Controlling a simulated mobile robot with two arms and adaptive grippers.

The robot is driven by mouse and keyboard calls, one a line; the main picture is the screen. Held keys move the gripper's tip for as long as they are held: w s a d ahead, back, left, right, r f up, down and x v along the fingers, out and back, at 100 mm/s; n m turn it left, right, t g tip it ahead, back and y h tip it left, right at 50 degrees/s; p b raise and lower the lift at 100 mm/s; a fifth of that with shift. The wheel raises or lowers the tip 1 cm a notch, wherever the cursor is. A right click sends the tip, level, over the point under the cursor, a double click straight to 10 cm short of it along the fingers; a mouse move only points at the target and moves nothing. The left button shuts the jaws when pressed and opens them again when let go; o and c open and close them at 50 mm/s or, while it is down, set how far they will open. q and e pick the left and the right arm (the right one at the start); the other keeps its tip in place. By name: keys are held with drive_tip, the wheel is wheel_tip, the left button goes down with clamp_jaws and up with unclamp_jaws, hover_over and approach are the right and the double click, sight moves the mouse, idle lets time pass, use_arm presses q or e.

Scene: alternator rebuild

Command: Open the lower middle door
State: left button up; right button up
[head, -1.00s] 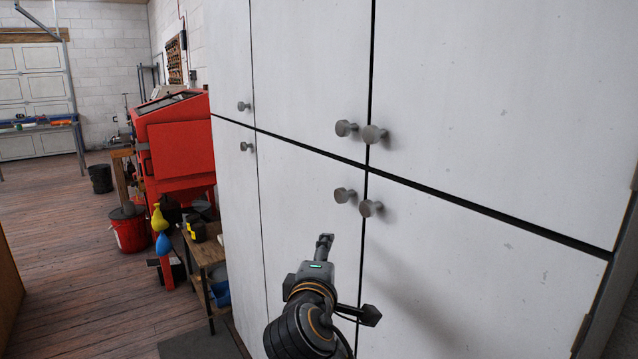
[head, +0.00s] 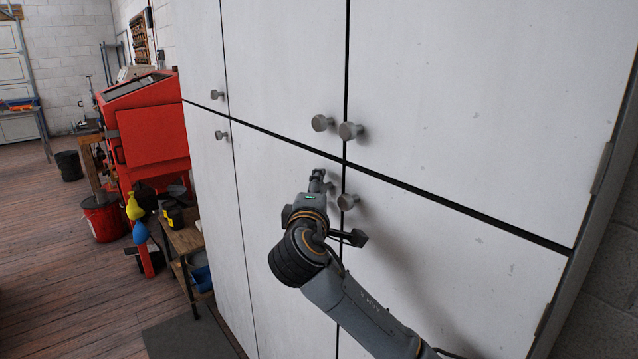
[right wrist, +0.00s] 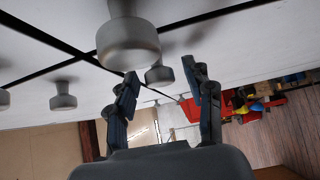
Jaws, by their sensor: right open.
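The lower middle door (head: 275,235) is a white cabinet panel, closed flush with its neighbours. My right gripper (head: 318,177) is in front of its upper right corner and hides its knob in the head view. In the right wrist view that grey round knob (right wrist: 160,76) shows between the two fingertips of the open right gripper (right wrist: 160,69). I cannot tell whether the fingers touch it. The lower right door's knob (head: 348,201) is just right of the gripper; it looms large in the wrist view (right wrist: 128,42). My left gripper is not in view.
Upper knobs (head: 322,123) and (head: 350,131) sit just above the gripper. A small wooden table (head: 188,238) and a red cabinet machine (head: 150,135) stand left of the cabinet. The floor (head: 50,260) at left is open.

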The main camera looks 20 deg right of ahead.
drive_tip(key=shift+w+d, duration=0.25)
drive_tip(key=shift+w, duration=0.3)
clamp_jaws()
drive_tip(key=shift+a, duration=0.1)
